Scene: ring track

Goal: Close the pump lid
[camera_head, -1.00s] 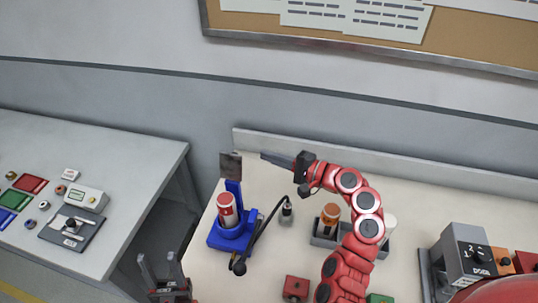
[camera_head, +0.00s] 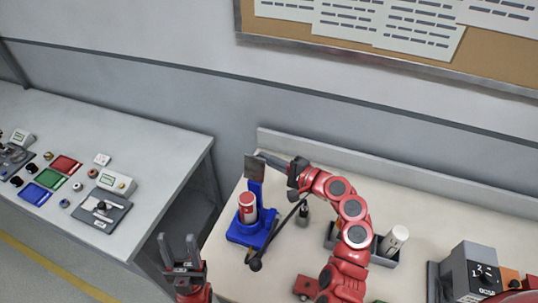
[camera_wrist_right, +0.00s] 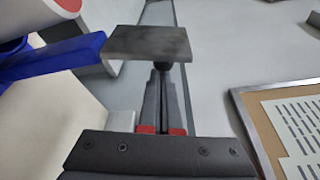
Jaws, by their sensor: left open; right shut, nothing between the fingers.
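The blue pump (camera_head: 243,236) stands on the table, with a red and white canister (camera_head: 247,207) upright in it. Its lid, a grey plate (camera_head: 254,168) on an upright blue arm, stands raised above the pump's back. In the right wrist view the lid (camera_wrist_right: 148,43) is just ahead of the fingertips, with a dark round knob beside them. My right gripper (camera_head: 266,157) is shut and empty, its tips at the plate's right side; I cannot tell if they touch. My left gripper (camera_head: 178,240) is open and empty, in front of the table, left of the pump.
A black lever or hose with a round end (camera_head: 255,264) runs beside the pump. A dark small bottle (camera_head: 302,216), a grey tray with a white cylinder (camera_head: 394,241) and a red block (camera_head: 306,287) are to the right. A noticeboard (camera_head: 350,48) hangs behind.

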